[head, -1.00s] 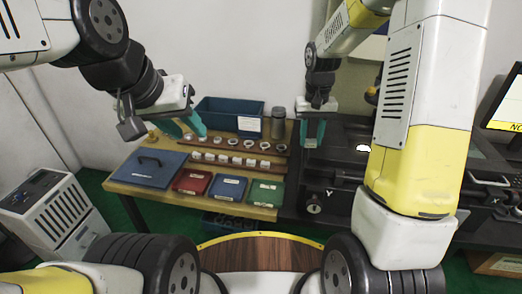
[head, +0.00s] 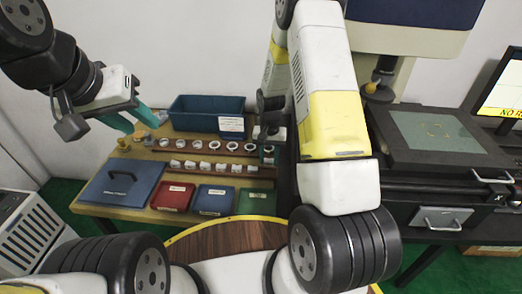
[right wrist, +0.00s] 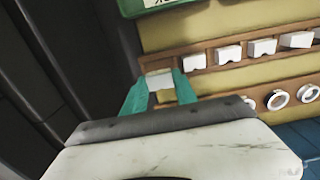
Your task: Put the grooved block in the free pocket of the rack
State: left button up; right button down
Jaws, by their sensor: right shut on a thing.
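My right gripper (right wrist: 160,90) is shut on a small whitish block (right wrist: 159,80), held between its teal fingers. In the head view this gripper (head: 268,156) is at the right end of the racks. The block's groove cannot be made out. The brown rack (right wrist: 215,65) holds several white blocks in a row, beside the held block in the right wrist view. The rack also shows in the head view (head: 222,171). Its end by my right gripper is partly hidden, so a free pocket cannot be made out clearly.
A second rack with white rings (head: 214,145) lies behind the block rack. A blue bin (head: 206,111) stands at the back. Blue (head: 120,183), red (head: 172,195) and green (head: 257,201) lids or trays lie in front. A dark machine (head: 440,150) stands right.

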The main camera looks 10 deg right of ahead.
aim_at(268, 172)
jog(key=shift+f, duration=2.25)
